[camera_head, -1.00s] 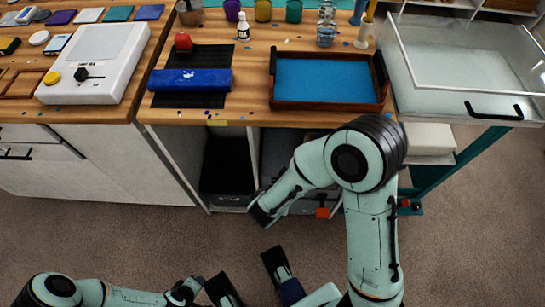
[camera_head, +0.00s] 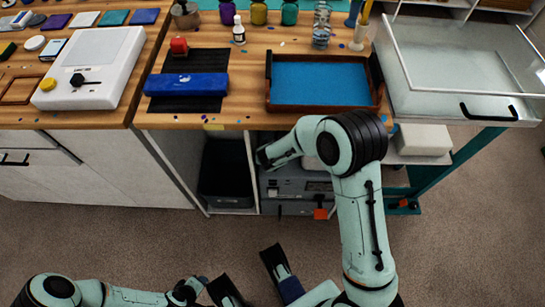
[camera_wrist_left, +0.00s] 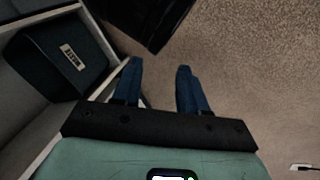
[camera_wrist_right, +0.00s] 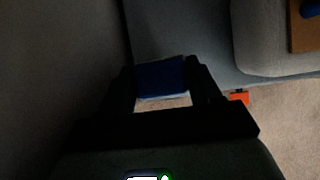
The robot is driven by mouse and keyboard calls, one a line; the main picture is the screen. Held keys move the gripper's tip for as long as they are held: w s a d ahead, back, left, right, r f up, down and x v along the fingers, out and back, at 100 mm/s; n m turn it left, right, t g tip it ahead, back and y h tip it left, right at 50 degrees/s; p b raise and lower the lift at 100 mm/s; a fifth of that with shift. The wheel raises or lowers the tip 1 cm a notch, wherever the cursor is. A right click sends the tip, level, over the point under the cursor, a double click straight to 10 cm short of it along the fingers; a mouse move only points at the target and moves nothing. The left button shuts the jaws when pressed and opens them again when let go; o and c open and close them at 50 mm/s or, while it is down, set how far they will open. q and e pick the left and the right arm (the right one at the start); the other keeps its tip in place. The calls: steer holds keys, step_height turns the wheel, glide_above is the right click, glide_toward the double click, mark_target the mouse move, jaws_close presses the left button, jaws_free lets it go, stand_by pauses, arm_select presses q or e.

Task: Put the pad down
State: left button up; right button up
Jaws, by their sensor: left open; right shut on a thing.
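The pad (camera_wrist_right: 162,77) is a small blue block with a pale lower edge in the right wrist view. My right gripper (camera_wrist_right: 164,88) is shut on it, one dark finger at each side. In the head view my right arm reaches to the compartment under the workbench, where its dark end (camera_head: 263,157) shows. The pad cannot be made out there. My left gripper (camera_wrist_left: 158,85) is open and empty over the carpet in the left wrist view. Its dark fingertips (camera_head: 246,272) also show at the bottom of the head view.
Under the bench are a black bin (camera_head: 226,185) and a grey machine (camera_head: 298,190) with an orange tag (camera_head: 321,213). On the bench lie a blue roll (camera_head: 186,84) and a brown-rimmed tray (camera_head: 324,107) with a blue bed. A clear-lidded box (camera_head: 455,100) stands right.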

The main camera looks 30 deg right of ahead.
steer(key=shift+w+d, duration=0.3)
steer(key=shift+w, duration=0.2)
step_height(320, 180, down, 4)
steer(key=shift+r+b, duration=0.15)
steer(key=shift+b, duration=0.75)
arm_select(q)
steer(key=shift+w+a+f+t, duration=0.2)
steer(key=shift+w+a+f, duration=0.2)
steer(key=shift+w, duration=0.25)
steer(key=shift+w+a+f+t, duration=0.25)
steer(key=shift+w+f, duration=0.2)
steer(key=shift+w, duration=0.15)
arm_select(e)
steer(key=shift+r, duration=0.1)
arm_select(q)
steer(key=shift+s+y, duration=0.1)
steer(key=shift+y, duration=0.2)
arm_select(e)
steer(key=o, duration=1.4)
arm_select(q)
steer(key=shift+s+f, duration=0.15)
steer(key=shift+f, duration=0.1)
steer(key=shift+r, duration=0.1)
